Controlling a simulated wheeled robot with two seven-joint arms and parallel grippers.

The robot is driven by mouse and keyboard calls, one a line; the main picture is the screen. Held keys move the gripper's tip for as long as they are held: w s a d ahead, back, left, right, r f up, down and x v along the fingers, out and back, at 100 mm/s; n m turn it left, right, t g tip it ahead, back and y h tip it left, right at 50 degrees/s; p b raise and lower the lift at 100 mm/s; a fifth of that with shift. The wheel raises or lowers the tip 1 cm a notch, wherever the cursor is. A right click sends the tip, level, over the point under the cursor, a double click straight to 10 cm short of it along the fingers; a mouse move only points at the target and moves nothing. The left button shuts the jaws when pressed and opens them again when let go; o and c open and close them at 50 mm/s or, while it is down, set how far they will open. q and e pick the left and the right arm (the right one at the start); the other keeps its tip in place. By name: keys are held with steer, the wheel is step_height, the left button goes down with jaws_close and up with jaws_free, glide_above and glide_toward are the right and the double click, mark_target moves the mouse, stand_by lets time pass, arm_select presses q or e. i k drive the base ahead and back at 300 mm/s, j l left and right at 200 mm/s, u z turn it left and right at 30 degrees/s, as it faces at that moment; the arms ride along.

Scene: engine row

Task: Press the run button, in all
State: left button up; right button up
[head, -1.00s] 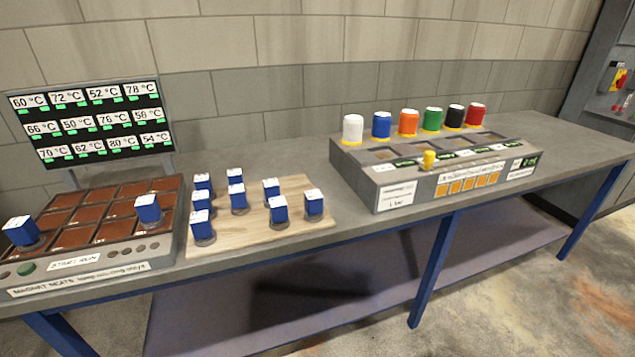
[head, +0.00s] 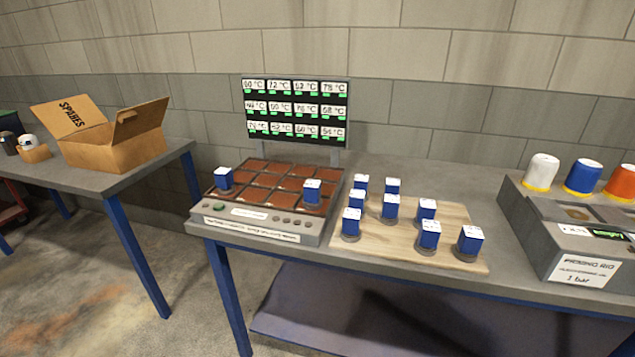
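The green run button (head: 219,207) sits at the front left of the grey magnet-seat panel (head: 262,236), beside a white label strip. The panel has a grid of brown square seats (head: 262,181). One blue block (head: 223,179) with a white top stands at its left edge and another blue block (head: 312,191) stands at its right side. A display (head: 294,112) behind the panel shows several temperatures, each with a green mark. Neither of my grippers shows in the head view.
Several blue blocks (head: 429,235) stand on a wooden board (head: 385,237) right of the panel. A pressing rig (head: 575,240) with coloured cylinders is at the right. A second table at the left holds a cardboard box (head: 118,145) marked SPARES. A floor gap separates the tables.

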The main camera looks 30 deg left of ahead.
mark_target(218, 206)
steer(key=u, duration=1.2)
